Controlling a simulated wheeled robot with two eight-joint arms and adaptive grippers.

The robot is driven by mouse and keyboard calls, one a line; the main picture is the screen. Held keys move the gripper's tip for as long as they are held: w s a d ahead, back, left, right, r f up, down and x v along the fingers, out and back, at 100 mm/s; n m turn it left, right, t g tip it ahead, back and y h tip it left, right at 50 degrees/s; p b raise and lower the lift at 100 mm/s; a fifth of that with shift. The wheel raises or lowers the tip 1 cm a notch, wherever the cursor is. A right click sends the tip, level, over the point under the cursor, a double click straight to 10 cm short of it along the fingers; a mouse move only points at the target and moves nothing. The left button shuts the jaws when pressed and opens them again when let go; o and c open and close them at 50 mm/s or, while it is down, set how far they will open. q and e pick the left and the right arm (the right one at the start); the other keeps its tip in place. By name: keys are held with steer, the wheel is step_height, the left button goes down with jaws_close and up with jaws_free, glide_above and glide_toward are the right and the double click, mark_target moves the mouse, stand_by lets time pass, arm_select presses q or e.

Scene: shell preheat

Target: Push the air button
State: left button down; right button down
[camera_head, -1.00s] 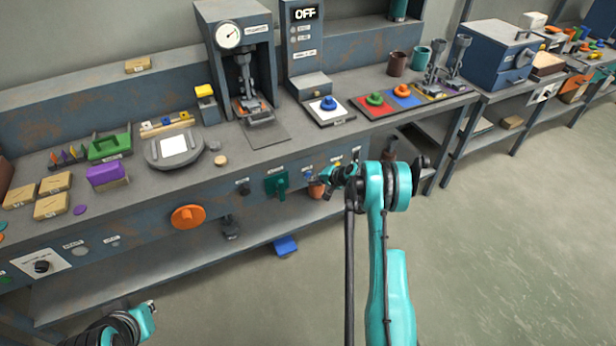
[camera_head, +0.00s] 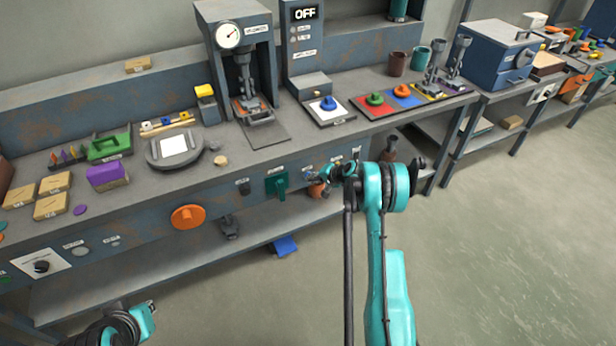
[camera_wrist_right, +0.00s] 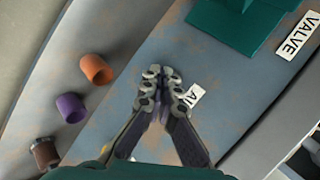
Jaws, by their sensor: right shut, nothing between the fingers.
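My right gripper (camera_head: 316,177) is at the front panel of the bench, to the right of the green valve handle (camera_head: 277,185). In the right wrist view its fingers (camera_wrist_right: 162,76) are shut with nothing between them and point at the blue-grey panel (camera_wrist_right: 180,50). A white label (camera_wrist_right: 194,95) beginning with "A" shows beside the fingertips, partly covered by them. The air button itself is not clearly seen; the fingers hide that spot. I cannot tell whether they touch it. My left gripper (camera_head: 150,308) is low at the bottom left, away from the bench; its jaws are unclear.
The green valve (camera_wrist_right: 240,22) with its "VALVE" label (camera_wrist_right: 299,35) is close by in the wrist view. Orange (camera_wrist_right: 96,69), purple (camera_wrist_right: 71,107) and brown (camera_wrist_right: 45,152) cups stand to the left of the fingers. An orange knob (camera_head: 188,217) sits farther left on the panel.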

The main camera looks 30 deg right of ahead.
steer(key=shift+w, duration=0.2)
steer(key=shift+s, duration=0.9)
steer(key=shift+s, duration=2.5)
